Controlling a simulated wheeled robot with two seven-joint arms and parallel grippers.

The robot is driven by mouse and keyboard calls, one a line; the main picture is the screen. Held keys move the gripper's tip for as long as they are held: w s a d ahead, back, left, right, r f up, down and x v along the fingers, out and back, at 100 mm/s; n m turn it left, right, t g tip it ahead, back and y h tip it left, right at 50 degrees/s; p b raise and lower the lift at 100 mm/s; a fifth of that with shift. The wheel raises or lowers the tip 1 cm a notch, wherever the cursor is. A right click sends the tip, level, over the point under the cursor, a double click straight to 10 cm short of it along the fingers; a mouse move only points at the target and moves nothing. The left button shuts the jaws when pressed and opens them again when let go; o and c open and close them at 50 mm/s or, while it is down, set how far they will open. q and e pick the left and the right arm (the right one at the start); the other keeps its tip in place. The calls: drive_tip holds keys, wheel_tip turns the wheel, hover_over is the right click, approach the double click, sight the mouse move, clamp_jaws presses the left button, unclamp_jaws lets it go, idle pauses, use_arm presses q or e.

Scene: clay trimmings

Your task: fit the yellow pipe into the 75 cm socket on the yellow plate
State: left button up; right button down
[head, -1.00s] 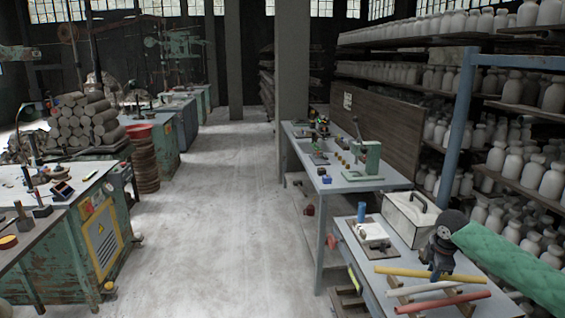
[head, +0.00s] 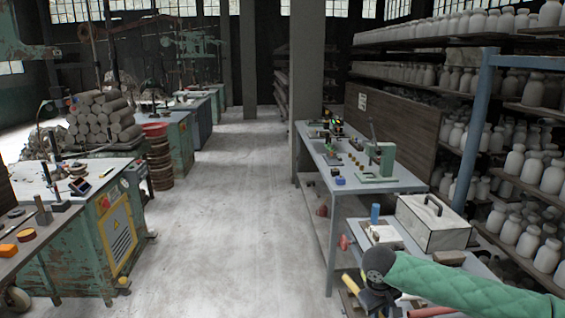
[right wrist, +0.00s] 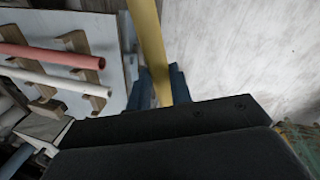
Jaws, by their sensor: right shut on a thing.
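My right gripper (head: 376,298) is at the lower right of the head view, beside the near table. In the right wrist view its blue fingers (right wrist: 162,92) are shut on the yellow pipe (right wrist: 151,45), which runs up out of the picture. One end of the yellow pipe (head: 350,283) shows left of the gripper in the head view; my wrist hides much of the rest. In the right wrist view the pipe is clear of the rack, with pale floor to its right. My left gripper is not in view.
A red pipe (right wrist: 50,54) and a white pipe (right wrist: 55,81) lie on wooden rests. A white case (head: 433,222) and a blue cylinder (head: 375,213) stand on the near table. The aisle floor (head: 230,220) is clear. Green machines (head: 110,235) stand left.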

drive_tip(key=s+a+f+m, duration=0.1)
drive_tip(key=s+a+m, duration=0.3)
drive_tip(key=s+a, duration=0.1)
drive_tip(key=shift+s+a+f+g, duration=0.2)
drive_tip(key=shift+s+a+g, duration=0.2)
drive_tip(key=shift+a, duration=0.1)
drive_tip(key=w+d+n, duration=0.1)
drive_tip(key=w+d, duration=0.1)
drive_tip(key=w+d+r+n, duration=0.1)
drive_tip(key=w+d, duration=0.1)
drive_tip(key=w+d+n, duration=0.2)
drive_tip(key=shift+d+r+t, duration=0.1)
drive_tip(key=shift+r+t, duration=0.05)
drive_tip(key=shift+t, duration=0.25)
drive_tip(key=w+d+r+n, duration=0.2)
drive_tip(key=d+n, duration=0.3)
drive_tip(key=d, duration=0.6)
drive_tip(key=w+d+r+n+t+y, duration=0.1)
drive_tip(key=w+d+r+n, duration=0.2)
drive_tip(key=d, duration=0.8)
drive_tip(key=w+d+r+n+y, duration=0.1)
drive_tip(key=w+d+r+n, duration=0.1)
drive_tip(key=d+n, duration=0.4)
drive_tip(key=shift+w+d+r+n, duration=0.3)
drive_tip(key=shift+w+d, duration=0.25)
drive_tip(key=shift+d, duration=2.2)
